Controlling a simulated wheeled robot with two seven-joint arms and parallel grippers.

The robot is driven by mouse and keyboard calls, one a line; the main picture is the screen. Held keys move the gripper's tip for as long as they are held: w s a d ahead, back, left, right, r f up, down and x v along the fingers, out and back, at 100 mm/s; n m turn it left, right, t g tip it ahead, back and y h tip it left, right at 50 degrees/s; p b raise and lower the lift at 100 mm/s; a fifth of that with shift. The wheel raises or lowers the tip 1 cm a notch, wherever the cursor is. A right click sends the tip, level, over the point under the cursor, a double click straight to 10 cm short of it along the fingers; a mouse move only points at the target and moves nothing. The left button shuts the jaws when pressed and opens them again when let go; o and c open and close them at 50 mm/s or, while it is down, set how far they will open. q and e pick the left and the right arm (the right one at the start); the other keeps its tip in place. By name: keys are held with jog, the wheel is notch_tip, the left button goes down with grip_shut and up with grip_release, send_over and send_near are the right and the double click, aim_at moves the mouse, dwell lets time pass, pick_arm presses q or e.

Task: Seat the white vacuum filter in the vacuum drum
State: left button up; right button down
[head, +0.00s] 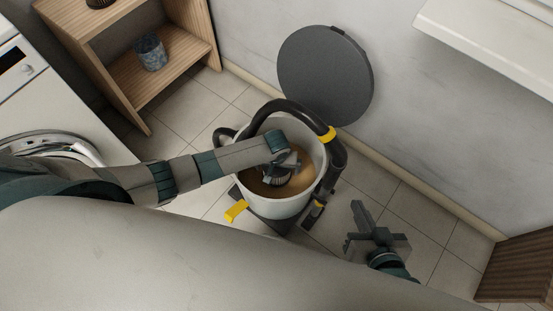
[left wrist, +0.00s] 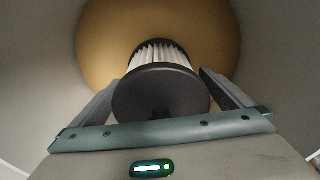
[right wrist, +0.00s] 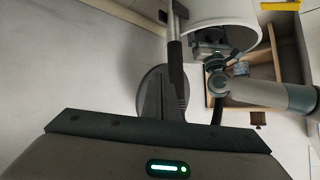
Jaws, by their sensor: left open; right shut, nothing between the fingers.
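The vacuum filter (left wrist: 160,92) has a dark round cap and white pleats. It is inside the vacuum drum (head: 305,203), over its brown bottom; it also shows in the head view (head: 276,180), partly hidden by my left gripper. My left gripper (head: 287,166) reaches down into the drum. Its fingers are open, one on each side of the filter cap, with a visible gap at the right finger. Whether the filter's lower end is fully seated is hidden. My right gripper (head: 362,228) is shut and empty, to the right of the drum.
A black hose (head: 336,155) with a yellow band arches over the drum's rim. A round grey lid (head: 325,75) stands behind the drum by the wall. A wooden shelf (head: 180,60) with a blue patterned cup (head: 150,52) and a washing machine (head: 45,110) are left.

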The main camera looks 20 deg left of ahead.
pick_arm(q)
jog(key=shift+r, duration=0.35)
jog(key=shift+s+r+p, duration=0.25)
jog(key=shift+r+p, duration=0.4)
jog(key=shift+r, duration=0.55)
notch_tip(320, 180, up, 14)
jog(key=s+p, duration=0.2)
jog(key=p, duration=0.2)
jog(key=shift+d, duration=0.2)
pick_arm(e)
jog(key=s+d+f+g+h, duration=0.2)
jog(key=s+d+f+g, duration=0.1)
jog(key=s+d+g, duration=0.2)
jog(key=shift+s+d+f+h, duration=0.4)
jog(key=shift+d, duration=0.3)
